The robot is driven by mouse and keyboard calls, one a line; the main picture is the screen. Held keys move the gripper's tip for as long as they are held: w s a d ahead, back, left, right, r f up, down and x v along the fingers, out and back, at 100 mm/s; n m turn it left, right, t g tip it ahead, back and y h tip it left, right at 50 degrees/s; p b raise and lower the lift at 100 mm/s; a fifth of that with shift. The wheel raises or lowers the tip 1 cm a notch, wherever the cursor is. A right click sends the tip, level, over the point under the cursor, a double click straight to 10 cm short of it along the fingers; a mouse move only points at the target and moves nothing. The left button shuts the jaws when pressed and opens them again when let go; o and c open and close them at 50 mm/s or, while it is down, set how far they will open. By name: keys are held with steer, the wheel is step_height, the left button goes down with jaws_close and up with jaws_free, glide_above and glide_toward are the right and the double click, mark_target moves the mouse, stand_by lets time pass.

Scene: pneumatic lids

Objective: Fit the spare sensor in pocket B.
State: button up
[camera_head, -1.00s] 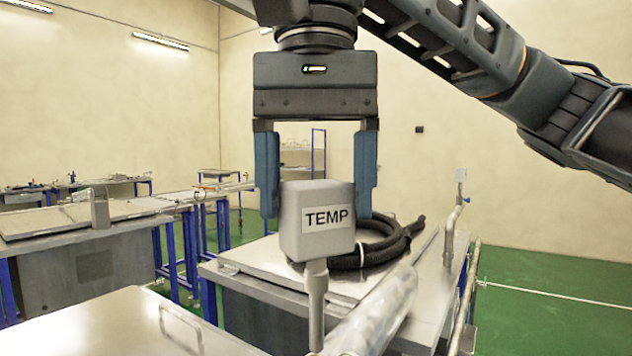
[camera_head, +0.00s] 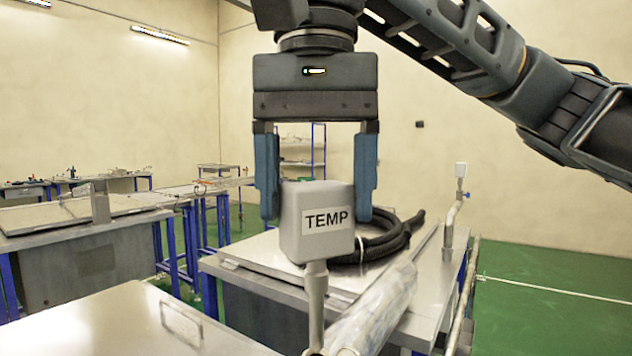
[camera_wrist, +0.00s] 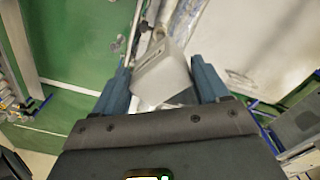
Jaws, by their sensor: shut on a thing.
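A grey box-shaped sensor (camera_head: 316,240) with a white TEMP label hangs upright in my gripper (camera_head: 315,200) in the head view. My gripper is shut on the sensor's grey body, one finger on each side. The sensor's thin stem points down, and its lower tip is near the bottom edge of the picture. In the wrist view the sensor (camera_wrist: 162,75) sits tilted between the two dark blue fingers (camera_wrist: 160,88). No pocket marked B is readable in these frames.
A steel table (camera_head: 265,252) behind the sensor bears a coiled black hose (camera_head: 385,240). A clear wrapped roll (camera_head: 375,312) lies close to the stem at right. A steel lid with a handle (camera_head: 140,325) is at front left.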

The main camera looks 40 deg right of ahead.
mark_target(316, 238)
steer(key=shift+f+b, duration=1.15)
steer(key=shift+f, duration=1.15)
steer(key=o, duration=1)
steer(key=shift+o, duration=0.2)
steer(key=shift+r+p, duration=2.15)
steer(key=shift+r, duration=1.35)
steer(key=shift+r+b, duration=0.55)
steer(key=shift+r, duration=3.35)
